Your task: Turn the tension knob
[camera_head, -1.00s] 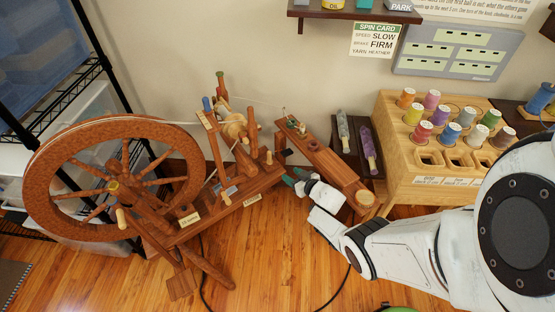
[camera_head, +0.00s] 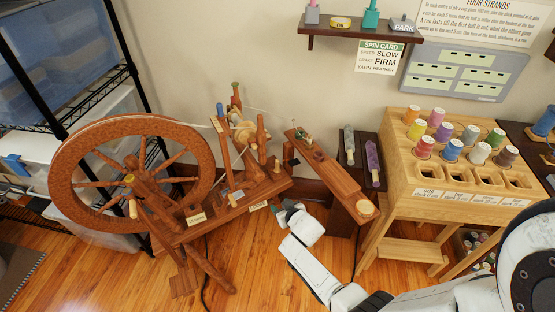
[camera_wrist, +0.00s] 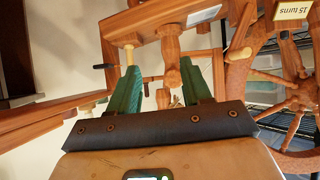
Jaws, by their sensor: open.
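The brown wooden spinning wheel (camera_head: 132,170) stands at left, with its slanted bed (camera_head: 235,208) running toward my gripper (camera_head: 284,208). In the wrist view, my gripper (camera_wrist: 161,68) has its two green fingers apart and empty. A round turned wooden knob (camera_wrist: 172,77) shows between and beyond the fingertips, under a wooden beam (camera_wrist: 165,22). It looks like the tension knob, but I cannot tell for sure. I see no clear contact with it. A smaller pale-tipped peg (camera_wrist: 129,52) is near the left finger. In the head view the knob is not clearly visible near my gripper.
A narrow wooden bench (camera_head: 335,178) lies close beyond my gripper. A wooden stand (camera_head: 400,185) with several coloured thread spools is at right. A black wire rack (camera_head: 118,50) stands behind the wheel at left. Wooden floor (camera_head: 255,275) is open in front.

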